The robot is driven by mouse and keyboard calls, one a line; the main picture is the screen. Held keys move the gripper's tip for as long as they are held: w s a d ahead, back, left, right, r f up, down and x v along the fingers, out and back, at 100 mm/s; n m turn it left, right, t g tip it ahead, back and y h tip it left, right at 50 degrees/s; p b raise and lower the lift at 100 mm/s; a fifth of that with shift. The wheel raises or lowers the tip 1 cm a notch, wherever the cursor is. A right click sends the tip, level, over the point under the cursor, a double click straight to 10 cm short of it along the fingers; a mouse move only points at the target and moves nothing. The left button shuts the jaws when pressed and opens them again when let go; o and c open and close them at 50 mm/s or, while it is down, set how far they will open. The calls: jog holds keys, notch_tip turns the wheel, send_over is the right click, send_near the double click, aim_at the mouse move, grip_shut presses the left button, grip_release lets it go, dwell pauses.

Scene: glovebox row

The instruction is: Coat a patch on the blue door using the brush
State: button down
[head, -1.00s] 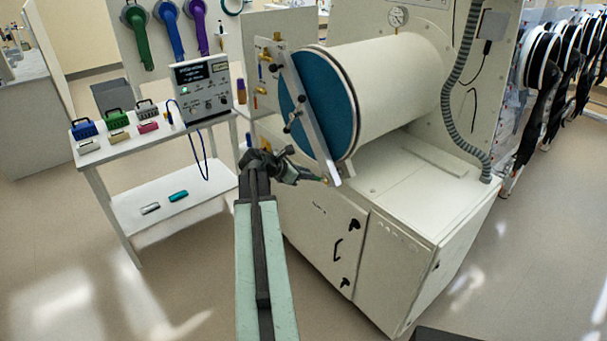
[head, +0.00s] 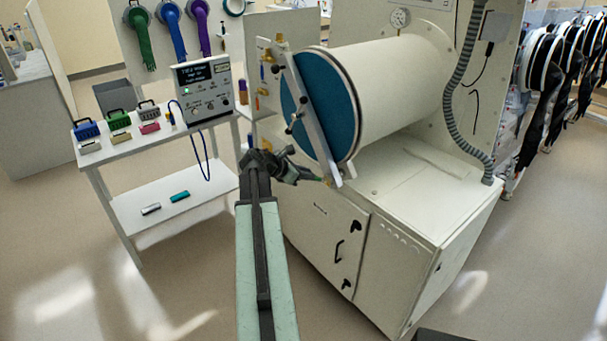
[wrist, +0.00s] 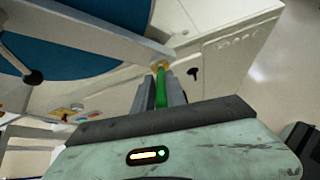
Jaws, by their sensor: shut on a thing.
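The blue door (head: 335,95) is the round end of a white cylinder, with a grey bar slanting across it. It also shows in the wrist view (wrist: 78,62), at the upper left. My gripper (head: 316,179) is below the door, near the lower end of the bar. In the wrist view my gripper (wrist: 160,94) is shut on the green handle of the brush (wrist: 161,88). The brush points away from me, its yellowish tip close to the bar's lower end. I cannot tell whether the tip touches anything. The bristles are hardly visible.
A grey bar (head: 313,120) with black knobs crosses the door. The cylinder sits on a white cabinet (head: 325,235). At the left, a white side table (head: 160,147) holds small coloured blocks and a control box (head: 204,88). Floor is open between table and cabinet.

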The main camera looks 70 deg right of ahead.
jog(key=shift+w+d+r, duration=0.1)
jog(key=shift+w+d, duration=0.05)
jog(key=shift+w, duration=0.1)
dwell(2.1)
